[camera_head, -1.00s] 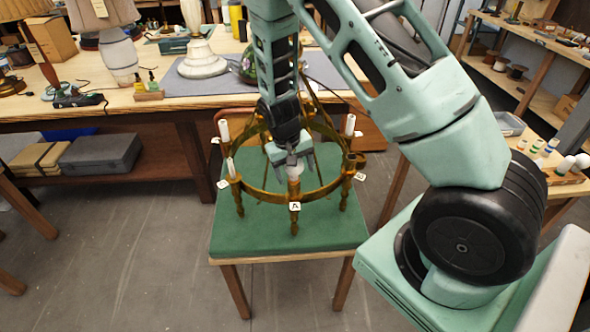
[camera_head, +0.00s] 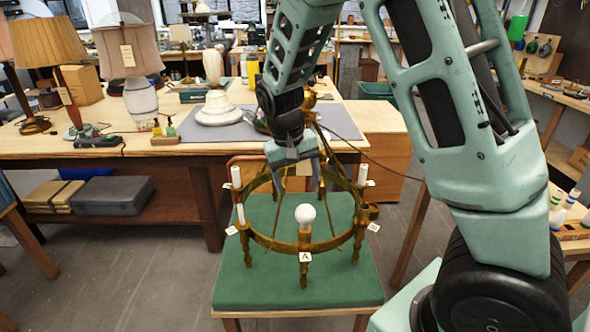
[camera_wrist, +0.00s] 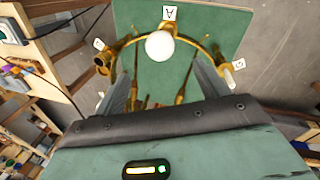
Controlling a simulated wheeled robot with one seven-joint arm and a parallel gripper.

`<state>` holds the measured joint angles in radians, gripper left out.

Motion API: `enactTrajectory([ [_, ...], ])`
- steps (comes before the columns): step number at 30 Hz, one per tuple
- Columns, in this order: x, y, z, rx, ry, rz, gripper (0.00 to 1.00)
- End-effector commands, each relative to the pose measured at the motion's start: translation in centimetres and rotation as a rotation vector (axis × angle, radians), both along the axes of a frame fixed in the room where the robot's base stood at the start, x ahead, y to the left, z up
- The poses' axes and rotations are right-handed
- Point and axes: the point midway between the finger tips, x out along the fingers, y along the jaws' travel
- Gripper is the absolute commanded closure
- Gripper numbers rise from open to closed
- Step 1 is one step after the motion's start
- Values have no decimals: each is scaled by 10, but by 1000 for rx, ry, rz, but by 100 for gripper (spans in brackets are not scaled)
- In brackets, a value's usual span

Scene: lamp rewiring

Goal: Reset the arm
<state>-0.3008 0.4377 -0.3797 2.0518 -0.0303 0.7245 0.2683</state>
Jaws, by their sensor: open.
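A brass ring chandelier (camera_head: 275,242) stands on a green-topped table (camera_head: 240,290). White candle sleeves stand at several of its arms. A round white bulb (camera_head: 305,215) sits upright on the front arm, above the tag marked A (camera_head: 305,257). The bulb also shows in the wrist view (camera_wrist: 160,45), beyond my fingertips. My gripper (camera_head: 297,185) is open and empty, above and behind the bulb, over the ring. In the wrist view its two fingers (camera_wrist: 165,85) stand wide apart, with the ring past them.
A long workbench (camera_head: 100,150) behind holds lamps, a white lamp base (camera_head: 218,108) and a grey mat. A grey case (camera_head: 107,195) lies on its lower shelf. Floor is clear at the left front. A side table with small bottles stands at the right.

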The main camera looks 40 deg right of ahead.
Motion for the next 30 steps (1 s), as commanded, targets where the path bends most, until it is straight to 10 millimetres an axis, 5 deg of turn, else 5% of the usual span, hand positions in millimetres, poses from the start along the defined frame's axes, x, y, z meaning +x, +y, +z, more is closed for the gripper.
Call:
enactTrajectory([
  [6,2,5,29,0,-2,-1,27],
  [17,0,12,36,7,0,12,27],
  [20,-12,38,32,49,2,78,27],
  [23,-39,87,27,116,4,212,27],
  [27,-104,160,21,205,7,468,27],
  [30,-156,195,17,237,8,650,27],
])
